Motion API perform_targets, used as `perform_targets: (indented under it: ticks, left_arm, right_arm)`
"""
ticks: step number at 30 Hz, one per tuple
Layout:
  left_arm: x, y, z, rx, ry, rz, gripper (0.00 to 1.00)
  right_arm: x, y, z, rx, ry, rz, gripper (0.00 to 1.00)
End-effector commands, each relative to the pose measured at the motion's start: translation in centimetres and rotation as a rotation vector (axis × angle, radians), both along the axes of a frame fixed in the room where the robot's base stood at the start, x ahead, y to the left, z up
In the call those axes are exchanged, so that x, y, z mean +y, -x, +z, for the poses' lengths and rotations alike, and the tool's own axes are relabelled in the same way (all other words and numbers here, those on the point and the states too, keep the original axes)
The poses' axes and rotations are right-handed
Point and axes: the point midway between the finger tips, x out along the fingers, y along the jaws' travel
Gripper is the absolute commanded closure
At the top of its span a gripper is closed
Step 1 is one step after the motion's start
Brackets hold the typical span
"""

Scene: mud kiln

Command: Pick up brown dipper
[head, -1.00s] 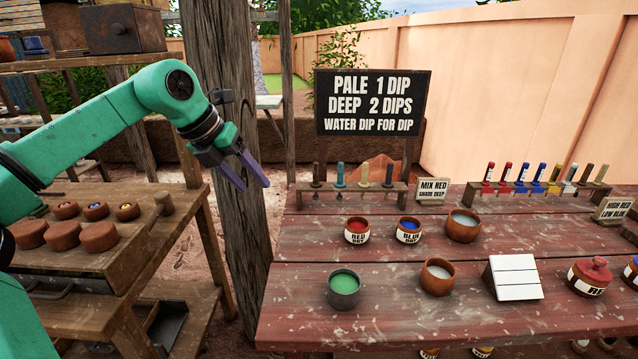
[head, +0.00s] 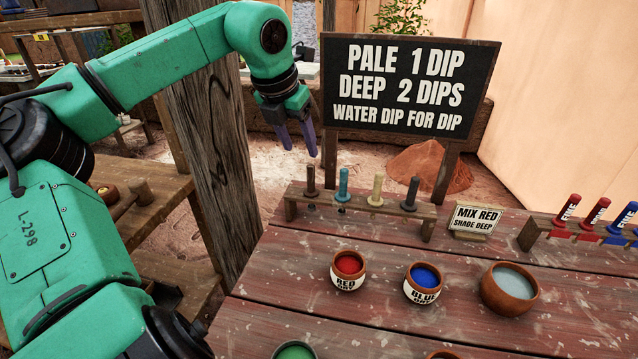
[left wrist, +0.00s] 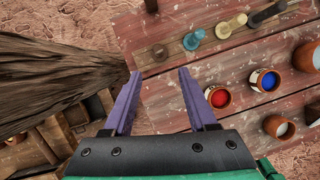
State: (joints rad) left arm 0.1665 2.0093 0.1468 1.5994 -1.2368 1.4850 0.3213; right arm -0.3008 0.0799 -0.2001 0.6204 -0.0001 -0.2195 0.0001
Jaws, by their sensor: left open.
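The brown dipper (head: 311,181) stands upright at the left end of a wooden rack (head: 410,208) at the back of the table. My left gripper (head: 302,154) is open and empty, pointing down, just above and slightly left of the brown dipper in the head view. In the left wrist view, the brown dipper (left wrist: 160,52) shows small and dark just beyond the gap between my open fingertips (left wrist: 160,73). My fingers look apart from it. My right gripper is not in view.
Teal (head: 343,183), pale (head: 377,188) and dark grey (head: 410,193) dippers share the rack. A thick wooden post (head: 207,150) stands left of the rack. A large sign (head: 408,85) stands behind it. Red (head: 348,268) and blue (head: 424,281) pots sit in front.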

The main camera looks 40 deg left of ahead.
Motion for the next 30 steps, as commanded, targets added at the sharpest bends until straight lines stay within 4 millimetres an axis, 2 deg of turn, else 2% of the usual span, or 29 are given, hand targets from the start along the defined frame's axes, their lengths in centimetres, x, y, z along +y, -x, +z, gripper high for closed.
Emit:
perform_targets:
  ticks: [3, 6, 11, 18, 25, 26, 30]
  left_arm:
    - [0.3, -1.1, -3.1, 0.006, 0.003, -0.002, 0.42]
    - [0.5, -2.0, -5.2, 0.005, 0.003, -0.002, 0.42]
    - [0.8, -2.9, -7.0, 0.003, 0.002, 0.0, 0.42]
    - [1.4, -4.6, -10.9, 0.004, 0.001, 0.0, 0.42]
    - [1.4, -4.9, -11.3, -0.001, 0.001, 0.0, 0.42]
    - [1.4, -4.9, -11.3, -0.001, 0.001, 0.0, 0.46]
    - [1.4, -4.9, -11.3, -0.001, 0.001, 0.0, 0.99]
  right_arm:
    - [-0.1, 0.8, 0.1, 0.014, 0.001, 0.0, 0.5]
    - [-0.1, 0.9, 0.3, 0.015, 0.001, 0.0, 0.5]
    - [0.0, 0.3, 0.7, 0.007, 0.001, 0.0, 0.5]
    - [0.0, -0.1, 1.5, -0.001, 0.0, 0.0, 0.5]
    - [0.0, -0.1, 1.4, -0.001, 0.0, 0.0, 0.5]
    - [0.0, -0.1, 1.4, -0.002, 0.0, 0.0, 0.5]
    - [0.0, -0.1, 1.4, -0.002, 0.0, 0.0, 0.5]
